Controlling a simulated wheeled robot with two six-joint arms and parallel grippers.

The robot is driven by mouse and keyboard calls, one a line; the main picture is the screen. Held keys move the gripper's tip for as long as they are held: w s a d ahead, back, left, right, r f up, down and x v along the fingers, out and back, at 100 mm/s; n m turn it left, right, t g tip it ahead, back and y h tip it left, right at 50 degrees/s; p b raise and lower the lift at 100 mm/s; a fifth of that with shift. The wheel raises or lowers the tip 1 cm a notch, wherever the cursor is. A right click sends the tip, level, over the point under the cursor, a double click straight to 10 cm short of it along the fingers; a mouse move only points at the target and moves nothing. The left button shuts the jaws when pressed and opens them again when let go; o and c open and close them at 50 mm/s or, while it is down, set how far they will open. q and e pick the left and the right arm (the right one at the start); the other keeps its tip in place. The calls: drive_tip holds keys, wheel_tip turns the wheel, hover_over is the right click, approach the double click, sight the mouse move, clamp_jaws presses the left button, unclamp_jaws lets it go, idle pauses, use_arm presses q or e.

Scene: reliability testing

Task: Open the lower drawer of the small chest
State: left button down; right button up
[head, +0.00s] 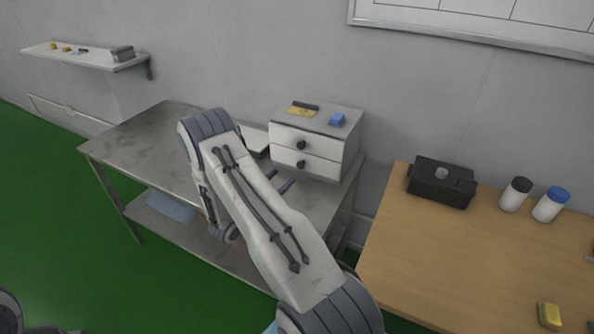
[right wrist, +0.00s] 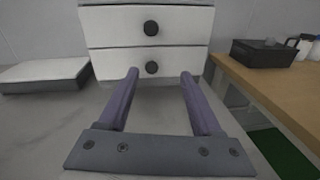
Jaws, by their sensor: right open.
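The small chest (head: 340,148) is white with two drawers and stands on the grey metal table. The lower drawer (head: 316,168) is shut and has a round dark knob (head: 301,164). In the right wrist view the lower drawer (right wrist: 108,64) and its knob (right wrist: 152,67) are straight ahead, with the upper drawer above. My right gripper (right wrist: 159,72) is open and empty, its two purple fingers pointing at the lower drawer with the knob between and just beyond the tips. In the head view the fingers (head: 280,185) show partly behind my right arm. My left gripper is not in view.
The grey table (head: 140,140) has a pale flat box (right wrist: 45,75) left of the chest. A yellow item and a blue block (head: 337,119) lie on top of the chest. A wooden table (head: 420,265) with a black box (head: 441,183) stands at the right.

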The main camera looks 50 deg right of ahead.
sight(300, 167)
drive_tip(key=d+f, duration=0.1)
drive_tip(key=f+n+t, duration=0.1)
drive_tip(key=f, duration=0.1)
drive_tip(key=d+f+n+t, duration=0.1)
drive_tip(key=shift+w+d+f, duration=0.3)
drive_tip(key=shift+f, duration=0.05)
drive_tip(key=p+x, duration=0.1)
drive_tip(key=x, duration=0.9)
drive_tip(key=shift+w, duration=0.1)
clamp_jaws()
idle(0.7)
